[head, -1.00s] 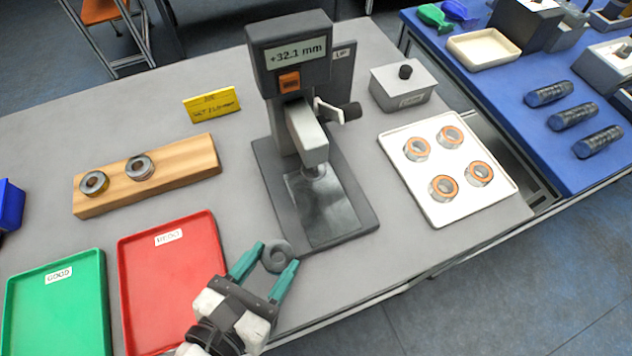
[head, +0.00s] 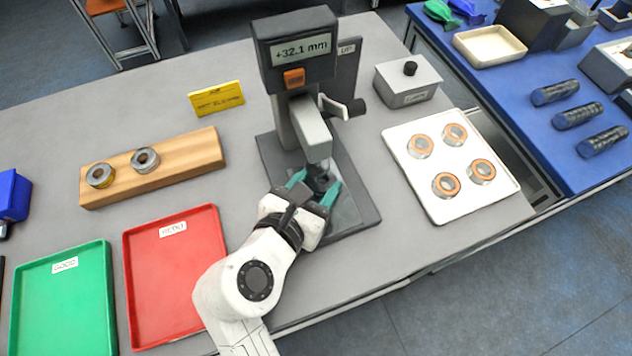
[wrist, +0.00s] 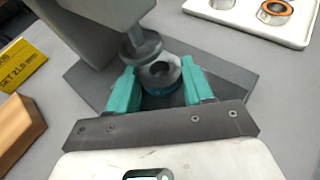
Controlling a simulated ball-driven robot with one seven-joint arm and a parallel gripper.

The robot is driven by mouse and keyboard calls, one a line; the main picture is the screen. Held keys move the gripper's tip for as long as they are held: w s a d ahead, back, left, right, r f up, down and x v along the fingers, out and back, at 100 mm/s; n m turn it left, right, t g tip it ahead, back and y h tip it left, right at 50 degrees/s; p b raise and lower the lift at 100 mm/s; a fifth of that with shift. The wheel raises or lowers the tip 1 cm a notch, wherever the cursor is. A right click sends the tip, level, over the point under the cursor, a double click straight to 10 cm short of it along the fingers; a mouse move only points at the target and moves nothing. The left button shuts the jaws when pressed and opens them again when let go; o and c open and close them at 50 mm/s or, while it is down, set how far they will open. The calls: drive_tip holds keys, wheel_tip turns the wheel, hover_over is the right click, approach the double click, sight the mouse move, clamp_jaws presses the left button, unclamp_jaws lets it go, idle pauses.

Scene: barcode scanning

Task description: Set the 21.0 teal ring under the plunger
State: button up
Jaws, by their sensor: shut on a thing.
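My gripper (head: 316,188) is shut on the teal ring (wrist: 165,85), a dark grey ring with a teal band low on its side. It holds the ring over the gauge's base plate (head: 346,216). In the wrist view the teal fingers (wrist: 160,88) grip it from both sides, its hole facing up. The plunger (wrist: 142,47) is raised, its round foot close to the ring's far left edge and apparently above it. I cannot tell whether the ring is centred under it or touches the plate. In the head view the fingers and plunger partly hide the ring.
The gauge (head: 293,50) reads +32.1 mm; its side lever (head: 345,107) is at the right. A white tray (head: 432,204) with several orange-ringed bearings lies right. Red (head: 175,285) and green (head: 65,310) trays, a wooden block (head: 190,165) and a yellow card (head: 216,98) are left.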

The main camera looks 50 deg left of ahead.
drive_tip(key=o, duration=1.3)
drive_tip(key=shift+o, duration=0.2)
drive_tip(key=v, duration=1.2)
drive_tip(key=shift+s, duration=0.1)
